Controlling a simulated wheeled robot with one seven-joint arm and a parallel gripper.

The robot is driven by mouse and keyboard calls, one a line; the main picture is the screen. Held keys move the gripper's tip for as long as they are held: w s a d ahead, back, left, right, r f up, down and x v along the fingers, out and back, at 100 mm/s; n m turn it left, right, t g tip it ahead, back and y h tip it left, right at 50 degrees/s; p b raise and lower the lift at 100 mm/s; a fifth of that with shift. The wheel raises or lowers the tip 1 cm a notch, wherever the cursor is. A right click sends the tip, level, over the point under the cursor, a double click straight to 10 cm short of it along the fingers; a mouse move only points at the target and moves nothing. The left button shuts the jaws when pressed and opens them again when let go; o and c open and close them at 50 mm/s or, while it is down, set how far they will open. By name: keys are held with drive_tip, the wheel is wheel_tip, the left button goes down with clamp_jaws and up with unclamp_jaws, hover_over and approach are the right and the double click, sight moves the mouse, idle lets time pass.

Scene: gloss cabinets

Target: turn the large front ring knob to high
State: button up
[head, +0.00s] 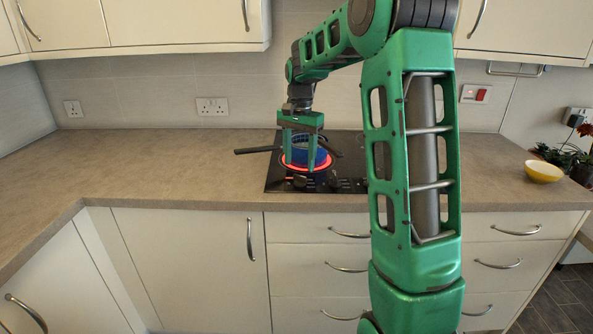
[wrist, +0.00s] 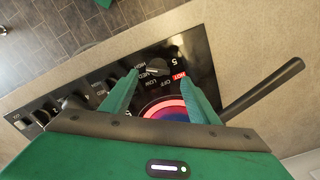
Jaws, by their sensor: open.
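In the wrist view a dark round knob (wrist: 157,65) lies between the fingertips of my open gripper (wrist: 159,75). HIGH, MED and LOW are printed beside it, with a red HOT label nearby. I cannot clearly tell its setting or whether a finger touches it. In the head view my gripper (head: 298,165) points down over the front left of the black hob (head: 349,177), in front of a blue pot. Small dark knobs (head: 300,182) show at the hob's front edge. The glowing red ring (head: 291,164) also shows in the wrist view (wrist: 151,111).
The blue pot (head: 307,153) stands on the glowing ring; a dark handle (head: 257,150) sticks out left, also seen in the wrist view (wrist: 264,89). More knobs (wrist: 77,99) line the hob. A yellow bowl (head: 543,171) sits far right. The left counter (head: 150,172) is clear.

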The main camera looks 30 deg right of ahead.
wheel_tip(320, 180, up, 6)
drive_tip(key=shift+r, duration=0.2)
drive_tip(key=shift+w, duration=0.1)
idle(0.4)
